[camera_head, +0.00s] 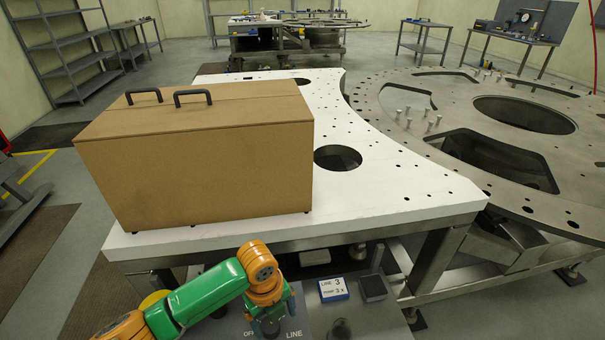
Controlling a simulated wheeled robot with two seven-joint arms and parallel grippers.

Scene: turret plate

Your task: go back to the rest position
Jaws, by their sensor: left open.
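My left arm, green and orange, comes in from the bottom left. Its left gripper (268,327) points down over a grey control panel (345,322) at the bottom edge, in front of the white table. The gripper is dark and small here, and its fingertips are hard to make out. I see nothing held in it. Part of the panel's lettering, "OF" and "LINE", shows on either side of it. My right gripper is not in view.
A brown box (200,160) with two black handles stands on the white table (390,185), just beyond my left arm. A small "LINE 3" sign (333,290) and a dark block (373,287) sit right of the gripper. A large grey turret plate (480,120) is at right.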

